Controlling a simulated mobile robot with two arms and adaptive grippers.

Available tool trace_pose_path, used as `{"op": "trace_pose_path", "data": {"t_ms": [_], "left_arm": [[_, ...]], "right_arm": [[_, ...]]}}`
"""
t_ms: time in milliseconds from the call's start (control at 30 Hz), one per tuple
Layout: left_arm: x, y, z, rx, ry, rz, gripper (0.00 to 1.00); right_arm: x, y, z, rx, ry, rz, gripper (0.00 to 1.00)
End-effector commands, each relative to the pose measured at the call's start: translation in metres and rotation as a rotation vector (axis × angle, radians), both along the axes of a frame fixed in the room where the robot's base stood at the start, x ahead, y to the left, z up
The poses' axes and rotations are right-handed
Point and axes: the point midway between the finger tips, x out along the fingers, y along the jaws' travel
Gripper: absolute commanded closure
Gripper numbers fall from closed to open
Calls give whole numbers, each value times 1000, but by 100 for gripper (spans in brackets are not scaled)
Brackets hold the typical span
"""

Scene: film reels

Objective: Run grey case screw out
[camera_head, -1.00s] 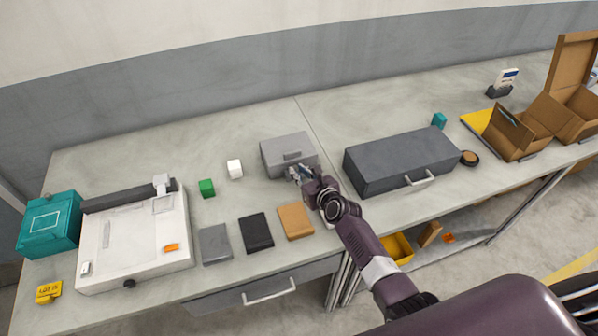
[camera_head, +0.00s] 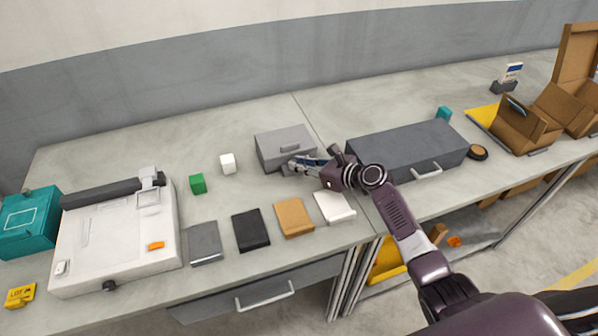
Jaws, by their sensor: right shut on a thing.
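My right gripper (camera_head: 296,167) is at the lower right of the case's front face. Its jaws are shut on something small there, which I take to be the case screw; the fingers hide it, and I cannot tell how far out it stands. My left gripper is not in view.
A larger dark grey case (camera_head: 405,150) stands close to the right of my arm. Flat grey (camera_head: 203,243), black (camera_head: 250,231), tan (camera_head: 294,217) and white (camera_head: 335,207) pieces lie in front. A green cube (camera_head: 198,184) and white cube (camera_head: 228,163) stand left.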

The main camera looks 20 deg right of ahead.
Motion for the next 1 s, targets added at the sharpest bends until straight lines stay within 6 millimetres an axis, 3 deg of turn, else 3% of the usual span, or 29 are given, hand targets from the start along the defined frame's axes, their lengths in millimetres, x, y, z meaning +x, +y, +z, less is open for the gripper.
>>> {"op": "trace_pose_path", "data": {"t_ms": [367, 400, 533, 1000], "left_arm": [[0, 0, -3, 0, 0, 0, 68], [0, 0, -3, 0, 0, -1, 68], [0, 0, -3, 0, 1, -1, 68], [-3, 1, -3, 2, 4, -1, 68]], "right_arm": [[-1, 0, -1, -1, 2, 19, 100], [-1, 0, -1, -1, 2, 19, 83], [-1, 0, -1, -1, 2, 19, 69], [-8, -6, 3, -1, 0, 17, 68]]}}
